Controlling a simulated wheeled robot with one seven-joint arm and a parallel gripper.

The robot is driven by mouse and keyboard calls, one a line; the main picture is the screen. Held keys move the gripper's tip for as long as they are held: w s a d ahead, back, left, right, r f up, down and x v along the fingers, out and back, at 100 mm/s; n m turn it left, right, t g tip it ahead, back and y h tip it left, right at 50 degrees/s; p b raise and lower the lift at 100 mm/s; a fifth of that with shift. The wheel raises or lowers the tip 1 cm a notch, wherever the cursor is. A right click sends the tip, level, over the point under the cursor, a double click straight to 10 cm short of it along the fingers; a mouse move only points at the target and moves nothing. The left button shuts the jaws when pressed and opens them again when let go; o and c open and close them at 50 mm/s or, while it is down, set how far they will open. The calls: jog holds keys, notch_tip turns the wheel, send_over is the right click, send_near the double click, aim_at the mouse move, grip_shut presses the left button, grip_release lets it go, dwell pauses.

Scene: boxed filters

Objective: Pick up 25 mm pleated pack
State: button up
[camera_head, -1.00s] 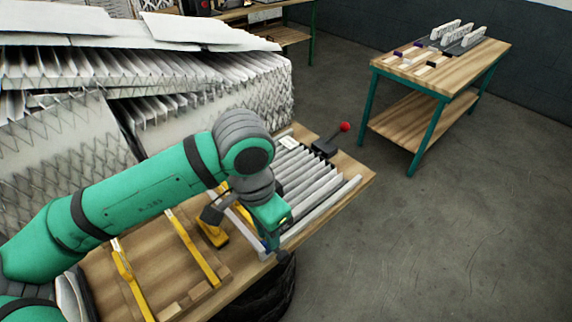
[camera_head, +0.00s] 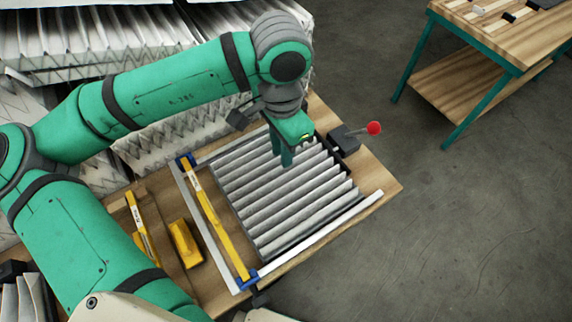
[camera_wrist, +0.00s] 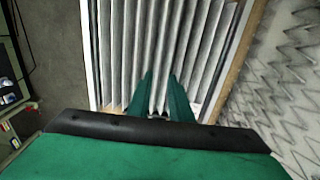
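The pleated pack (camera_head: 275,195), a grey-white block of parallel folds, lies flat on the wooden bench. A white strip lies along its right side, and a yellow bar with blue ends along its left. My gripper (camera_head: 287,162) points down over the pack's upper middle. In the wrist view the pleats (camera_wrist: 125,50) run away from me, and my gripper's two green fingers (camera_wrist: 161,76) stand apart with pleats showing between them. I cannot tell whether the fingertips touch the pleats. The pack's thickness is not readable.
A black lever with a red knob (camera_head: 373,128) stands right of the pack. A yellow block (camera_head: 185,243) and another yellow bar (camera_head: 141,228) lie to the left. Large pleated filters (camera_head: 90,45) are stacked behind. A second bench (camera_head: 470,85) stands across open floor.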

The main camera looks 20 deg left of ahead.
aim_at(282, 175)
jog(key=shift+s+f, duration=0.2)
jog(key=shift+f, duration=2.15)
jog(key=shift+s+f, duration=0.15)
jog(key=shift+f, duration=2.2)
grip_shut()
